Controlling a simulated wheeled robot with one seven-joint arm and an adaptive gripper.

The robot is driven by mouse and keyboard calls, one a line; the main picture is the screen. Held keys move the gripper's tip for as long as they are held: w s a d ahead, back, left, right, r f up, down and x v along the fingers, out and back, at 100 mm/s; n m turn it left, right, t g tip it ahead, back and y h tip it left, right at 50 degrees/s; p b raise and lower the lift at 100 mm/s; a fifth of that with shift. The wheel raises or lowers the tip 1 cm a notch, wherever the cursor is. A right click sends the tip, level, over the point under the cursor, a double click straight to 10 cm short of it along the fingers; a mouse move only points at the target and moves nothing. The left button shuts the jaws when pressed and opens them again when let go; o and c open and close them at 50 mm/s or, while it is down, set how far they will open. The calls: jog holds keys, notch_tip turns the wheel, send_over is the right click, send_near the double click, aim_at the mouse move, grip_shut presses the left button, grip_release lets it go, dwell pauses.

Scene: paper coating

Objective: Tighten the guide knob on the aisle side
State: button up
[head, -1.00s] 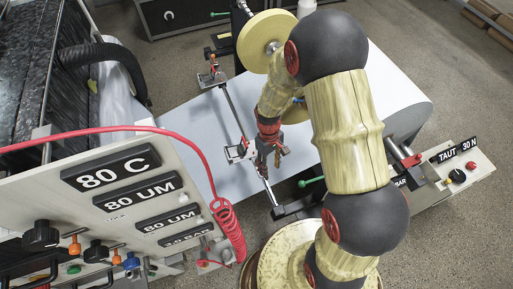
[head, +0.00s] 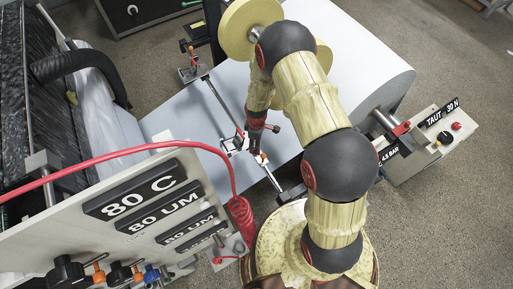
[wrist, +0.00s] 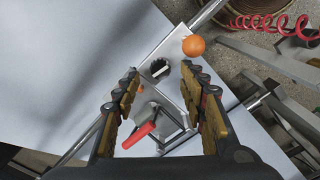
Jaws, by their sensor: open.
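In the wrist view, my gripper (wrist: 161,72) is open, with one finger at each side of the picture's middle and nothing clasped. A black ridged part, apparently the guide knob (wrist: 160,68), shows between the fingertips on a metal bracket (wrist: 162,92). An orange ball (wrist: 194,46) sits just beyond the right fingertip. A red lever (wrist: 139,135) lies nearer, between the fingers. I cannot tell whether any finger touches the knob. In the head view, my gripper (head: 257,156) is beside the near guide bracket (head: 232,144); the knob cannot be made out there.
The guide bar (head: 222,100) runs across the white web (head: 180,115) to a far bracket (head: 192,70). A red hose (head: 120,153) and a panel (head: 60,225) stand at the left. A tension box (head: 425,150) is at the right, with floor beyond.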

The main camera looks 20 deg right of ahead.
jog(key=shift+f, duration=1.75)
jog(key=shift+c, duration=0.4)
grip_shut()
